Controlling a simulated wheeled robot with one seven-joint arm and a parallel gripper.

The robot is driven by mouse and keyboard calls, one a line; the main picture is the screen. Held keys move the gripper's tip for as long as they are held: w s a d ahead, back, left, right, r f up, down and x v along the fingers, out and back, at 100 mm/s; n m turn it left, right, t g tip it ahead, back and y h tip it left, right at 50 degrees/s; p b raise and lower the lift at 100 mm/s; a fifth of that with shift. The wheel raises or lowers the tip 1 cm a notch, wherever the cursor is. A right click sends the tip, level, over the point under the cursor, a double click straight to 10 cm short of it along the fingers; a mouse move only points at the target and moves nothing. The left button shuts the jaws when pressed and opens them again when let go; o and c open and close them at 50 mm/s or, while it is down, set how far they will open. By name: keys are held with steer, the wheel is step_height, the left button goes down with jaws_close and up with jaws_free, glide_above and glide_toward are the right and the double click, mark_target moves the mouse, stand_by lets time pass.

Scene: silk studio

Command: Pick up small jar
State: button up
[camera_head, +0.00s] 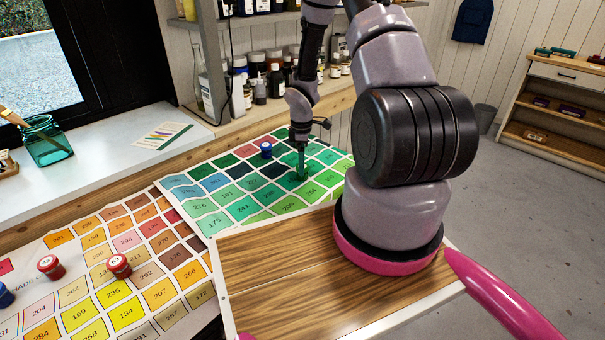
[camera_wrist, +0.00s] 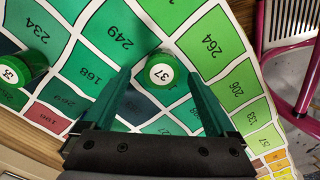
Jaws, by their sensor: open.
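A small green jar (camera_wrist: 161,72) with a white round label reading 37 stands on the green colour chart in the wrist view. It sits between the fingertips of my gripper (camera_wrist: 159,80), with the fingers spread on either side and not visibly closed on it. In the head view my gripper (camera_head: 301,172) points down over the chart; its fingers blend with the green swatches, and I cannot make out this jar clearly there. A second small green jar (camera_wrist: 22,70) is at the left edge of the wrist view, partly cut off.
A blue jar (camera_head: 266,150) stands on the green chart (camera_head: 205,203). Red jars (camera_head: 50,267) (camera_head: 119,265) stand on the warm-coloured chart, with another blue jar (camera_head: 5,295) at the left edge. A glass jar with brushes (camera_head: 46,142) is on the sill; bottles (camera_head: 276,82) line the shelf behind.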

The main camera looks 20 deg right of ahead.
steer(key=shift+s+f, duration=0.1)
steer(key=shift+f, duration=1.9)
jaws_close()
